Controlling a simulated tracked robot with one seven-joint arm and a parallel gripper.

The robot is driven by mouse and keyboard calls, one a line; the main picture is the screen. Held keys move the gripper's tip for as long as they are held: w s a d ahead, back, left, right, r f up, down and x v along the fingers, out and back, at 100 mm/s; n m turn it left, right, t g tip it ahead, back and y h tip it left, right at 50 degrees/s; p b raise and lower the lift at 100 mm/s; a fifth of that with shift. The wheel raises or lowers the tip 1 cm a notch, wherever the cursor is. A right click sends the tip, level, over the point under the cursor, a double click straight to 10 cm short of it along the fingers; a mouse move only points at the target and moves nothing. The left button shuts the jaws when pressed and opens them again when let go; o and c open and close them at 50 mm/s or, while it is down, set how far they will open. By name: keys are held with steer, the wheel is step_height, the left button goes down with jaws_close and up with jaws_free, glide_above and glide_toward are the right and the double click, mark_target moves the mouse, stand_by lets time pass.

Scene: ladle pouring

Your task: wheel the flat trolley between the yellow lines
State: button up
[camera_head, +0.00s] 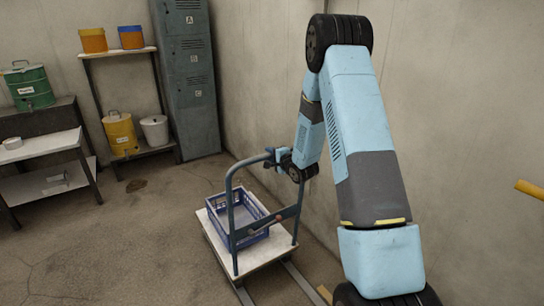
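The flat trolley (222,238) has a pale deck and a dark blue hoop handle (230,205) on its near side. It stands on the concrete floor at the centre, near the right wall. A blue plastic crate (213,213) sits on its deck. My gripper (270,156) is at the top bar of the handle, its fingers overlapping the bar. I cannot make out whether they are closed around it. A short piece of yellow line (324,293) shows on the floor at the bottom, partly cut off by my arm. No pair of yellow lines is clearly visible.
Grey lockers (190,85) stand in the back corner. A shelf (120,52) holds buckets and a yellow cooler (120,134). A low bench (45,145) stands at left. A yellow bar (530,189) shows by the right wall. The left-centre floor is clear apart from a dark stain.

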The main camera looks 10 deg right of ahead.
jaws_close()
steer(key=shift+s+d+f, duration=0.1)
stand_by(0.4)
